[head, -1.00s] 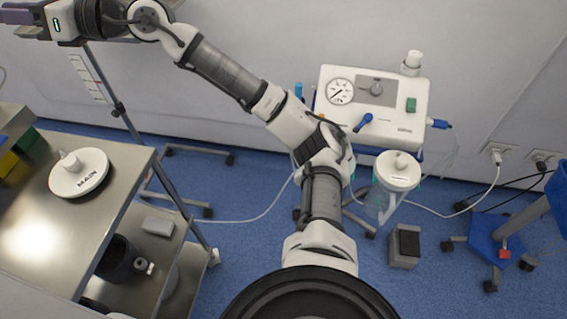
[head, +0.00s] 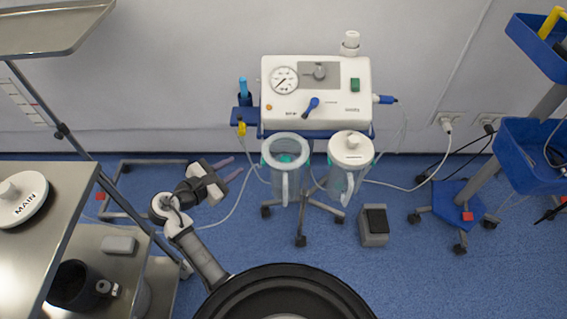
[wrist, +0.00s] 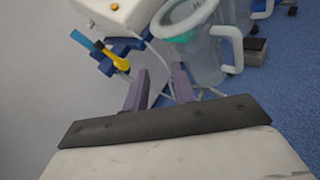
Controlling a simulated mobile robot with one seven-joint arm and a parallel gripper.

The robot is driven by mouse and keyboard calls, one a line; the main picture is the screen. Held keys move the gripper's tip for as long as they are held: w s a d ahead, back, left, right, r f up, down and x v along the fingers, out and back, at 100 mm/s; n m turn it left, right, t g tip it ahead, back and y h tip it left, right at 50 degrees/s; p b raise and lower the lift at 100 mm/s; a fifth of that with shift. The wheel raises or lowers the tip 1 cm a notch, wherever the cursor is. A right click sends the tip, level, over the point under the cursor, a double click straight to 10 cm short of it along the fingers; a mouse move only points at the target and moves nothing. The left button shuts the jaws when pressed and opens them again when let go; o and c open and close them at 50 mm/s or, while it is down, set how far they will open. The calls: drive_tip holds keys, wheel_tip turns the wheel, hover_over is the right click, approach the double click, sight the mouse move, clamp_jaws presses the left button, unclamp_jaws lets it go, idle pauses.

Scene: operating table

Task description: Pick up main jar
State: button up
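The clear, lidless jar (head: 285,153), with teal inside and a handle on its front, hangs at the left under the white suction unit. It also shows in the wrist view (wrist: 204,58), with its handle to the right. I take it as the main jar; no label on it is readable. A white lid marked MAIN (head: 22,198) lies on the steel table at left. My gripper (head: 234,170) is open and empty, left of the jar and apart from it, its fingers pointing toward the right. In the wrist view, the fingers (wrist: 158,88) stand apart with nothing between them.
A second, lidded jar (head: 349,165) hangs close on the right. The suction unit (head: 318,92) is above, with a yellow-and-blue holder (head: 242,115) at its left. A cable runs across the floor. The steel table (head: 50,255) and a tray (head: 50,30) are at left.

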sight(284, 196)
drive_tip(key=s+d+f+g+h, duration=0.2)
drive_tip(key=s+d+f+g, duration=0.2)
drive_tip(key=s+d+f, duration=0.25)
drive_tip(key=shift+n, duration=0.3)
drive_tip(key=x, duration=0.7)
drive_tip(key=shift+s+d+f, duration=0.1)
drive_tip(key=shift+s+f, duration=0.2)
drive_tip(key=shift+f, duration=0.05)
drive_tip(key=shift+x, duration=2.9)
drive_tip(key=shift+w+r, duration=0.1)
drive_tip(key=shift+w, duration=0.1)
clamp_jaws()
